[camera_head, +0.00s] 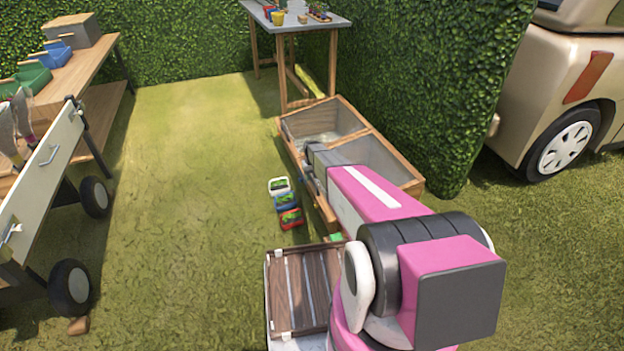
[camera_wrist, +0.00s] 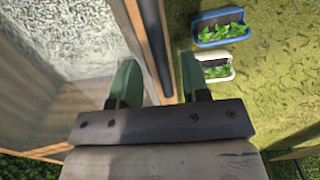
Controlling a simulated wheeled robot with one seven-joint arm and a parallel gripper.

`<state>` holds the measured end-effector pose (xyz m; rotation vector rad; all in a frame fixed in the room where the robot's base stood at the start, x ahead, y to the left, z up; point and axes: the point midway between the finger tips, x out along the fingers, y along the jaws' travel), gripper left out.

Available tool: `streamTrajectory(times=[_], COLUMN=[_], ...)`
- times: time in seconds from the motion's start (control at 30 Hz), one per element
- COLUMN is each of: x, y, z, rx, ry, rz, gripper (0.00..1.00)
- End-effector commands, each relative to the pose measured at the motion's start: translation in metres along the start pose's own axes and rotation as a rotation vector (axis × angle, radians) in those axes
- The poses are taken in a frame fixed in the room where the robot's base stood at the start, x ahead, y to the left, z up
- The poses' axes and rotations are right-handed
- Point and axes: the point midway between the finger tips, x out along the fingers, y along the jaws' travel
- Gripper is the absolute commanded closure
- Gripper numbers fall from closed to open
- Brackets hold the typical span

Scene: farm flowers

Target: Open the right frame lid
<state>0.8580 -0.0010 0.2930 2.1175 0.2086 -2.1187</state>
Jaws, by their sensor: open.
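The wooden cold frame (camera_head: 288,139) stands on the grass by the hedge, with two side-by-side sections under pale panes. The right section (camera_head: 385,166) is partly hidden behind my arm. My gripper (camera_head: 309,180) is at the frame's front edge and is mostly hidden by the arm in the head view. In the wrist view my gripper (camera_wrist: 158,78) is open, its two green fingers on either side of a wooden edge (camera_wrist: 150,35) with a dark strip along it. A gap shows between the edge and the right finger; I cannot tell whether the left finger touches.
Small white, blue and red planters (camera_head: 286,203) lie on the grass left of the frame. A wooden slatted tray (camera_head: 282,290) is nearer. A cart (camera_head: 45,180) and bench (camera_head: 80,70) stand left. Open grass (camera_head: 190,160) lies between.

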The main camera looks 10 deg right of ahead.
Motion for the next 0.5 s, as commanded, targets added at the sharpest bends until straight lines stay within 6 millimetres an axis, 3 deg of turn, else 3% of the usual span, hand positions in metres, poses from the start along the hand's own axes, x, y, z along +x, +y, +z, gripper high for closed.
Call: streamTrajectory(times=[0.13,0.4,0.43,0.5], x=[0.0135,0.0153,0.0153,0.0152], y=[0.0001,0.0,0.0,0.0], z=[-0.0008,-0.0002,-0.0002,-0.0001], rx=[0.0,0.0,0.0,0.0], ry=[0.0,0.001,0.001,0.001], rz=[0.0,0.0,0.0,0.0], gripper=[0.58,0.58,0.64,0.87])
